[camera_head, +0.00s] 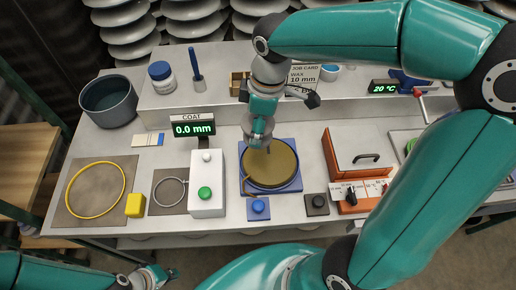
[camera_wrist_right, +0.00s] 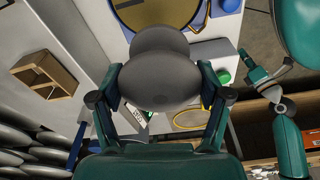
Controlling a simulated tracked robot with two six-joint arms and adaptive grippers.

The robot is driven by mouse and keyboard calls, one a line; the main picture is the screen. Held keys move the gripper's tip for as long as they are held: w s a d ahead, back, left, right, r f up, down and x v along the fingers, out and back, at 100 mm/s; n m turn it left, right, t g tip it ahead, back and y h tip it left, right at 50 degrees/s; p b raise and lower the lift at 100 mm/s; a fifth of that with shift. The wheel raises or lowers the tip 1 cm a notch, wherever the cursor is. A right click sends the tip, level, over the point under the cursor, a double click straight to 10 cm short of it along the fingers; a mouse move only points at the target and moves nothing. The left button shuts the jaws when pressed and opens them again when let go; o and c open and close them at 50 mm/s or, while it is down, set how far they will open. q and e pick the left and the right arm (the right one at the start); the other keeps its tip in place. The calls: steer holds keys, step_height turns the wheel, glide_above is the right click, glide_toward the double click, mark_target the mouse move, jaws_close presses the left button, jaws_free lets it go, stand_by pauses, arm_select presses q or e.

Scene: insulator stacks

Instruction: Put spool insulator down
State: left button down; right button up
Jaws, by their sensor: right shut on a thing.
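The spool insulator (camera_wrist_right: 160,70), dark grey-brown with rounded ends, sits between the two fingers of my right gripper (camera_wrist_right: 161,88) in the right wrist view. The fingers press on it from both sides. In the head view my right gripper (camera_head: 258,128) hangs over the back part of a round pan of brown wax (camera_head: 272,168); the spool is hard to make out there. My left gripper (camera_head: 158,275) is low at the bottom left, in front of the table and away from the spool. Its finger opening is too small to read.
A white box with a green button (camera_head: 205,192) and a coat display (camera_head: 193,128) stand left of the wax pan. An orange-sided heater (camera_head: 355,160) is at its right. A yellow ring (camera_head: 95,190) lies on a brown mat. A wooden block holder (camera_head: 240,82) stands behind.

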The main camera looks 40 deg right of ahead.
step_height(320, 180, down, 11)
steer(key=shift+r, duration=0.1)
stand_by(0.3)
steer(key=o, duration=1.5)
steer(key=shift+b, duration=0.3)
steer(key=r, duration=0.8)
steer(key=s+d+r, duration=0.1)
steer(key=r, duration=0.3)
steer(key=shift+p, duration=0.4)
